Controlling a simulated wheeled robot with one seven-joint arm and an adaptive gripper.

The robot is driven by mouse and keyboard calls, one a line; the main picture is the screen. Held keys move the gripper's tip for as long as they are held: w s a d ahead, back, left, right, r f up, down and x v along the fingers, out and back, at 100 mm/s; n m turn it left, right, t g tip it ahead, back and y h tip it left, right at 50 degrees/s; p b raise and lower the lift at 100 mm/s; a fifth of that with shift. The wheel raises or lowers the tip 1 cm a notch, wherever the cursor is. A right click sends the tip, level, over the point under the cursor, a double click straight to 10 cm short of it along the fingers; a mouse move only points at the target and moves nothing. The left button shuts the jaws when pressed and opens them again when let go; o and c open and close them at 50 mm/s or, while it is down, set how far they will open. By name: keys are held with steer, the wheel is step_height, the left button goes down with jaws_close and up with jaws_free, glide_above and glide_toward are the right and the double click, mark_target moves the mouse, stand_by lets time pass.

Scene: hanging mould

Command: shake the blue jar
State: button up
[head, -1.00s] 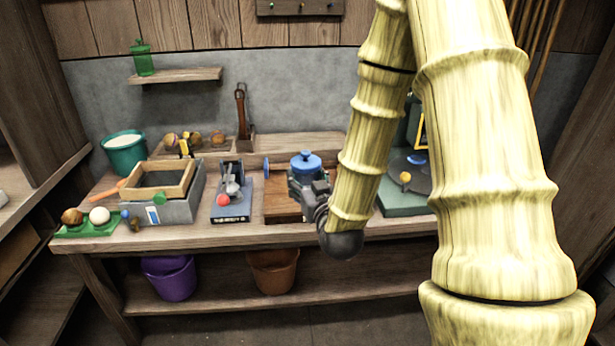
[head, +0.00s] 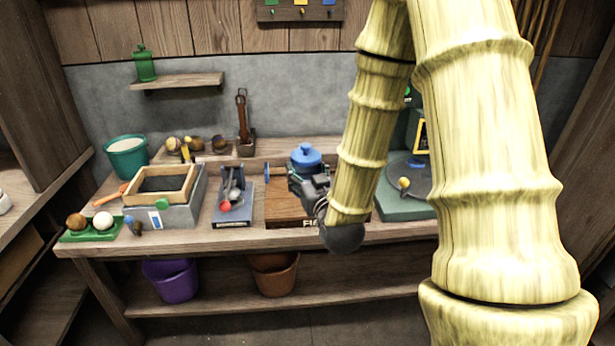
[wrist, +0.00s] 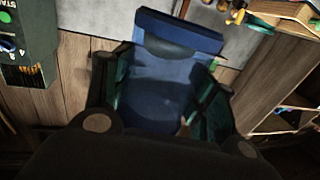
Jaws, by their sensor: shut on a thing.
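The blue jar (head: 306,156), with a knobbed lid, is held by my gripper (head: 307,180) over the wooden board at the middle of the bench. It looks roughly upright, and I cannot tell exactly how far it is above the board. In the wrist view the jar's blue body (wrist: 160,90) fills the space between my gripper's two dark fingers (wrist: 160,105), which are shut on its sides. The fingers and my arm hide the jar's lower part in the head view.
The wooden board (head: 285,203) lies below. A blue stand with a red ball (head: 233,212) is to its left, then a grey box with a wooden frame (head: 188,210). A green base with a dark disc (head: 398,205) is to the right, partly behind my arm. A small shelf (head: 180,80) hangs above.

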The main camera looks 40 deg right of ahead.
steer(key=shift+r, duration=0.5)
steer(key=shift+f, duration=0.15)
step_height(320, 180, down, 7)
steer(key=b, duration=0.6)
step_height(320, 180, up, 7)
steer(key=p, duration=0.5)
steer(key=shift+p, duration=0.3)
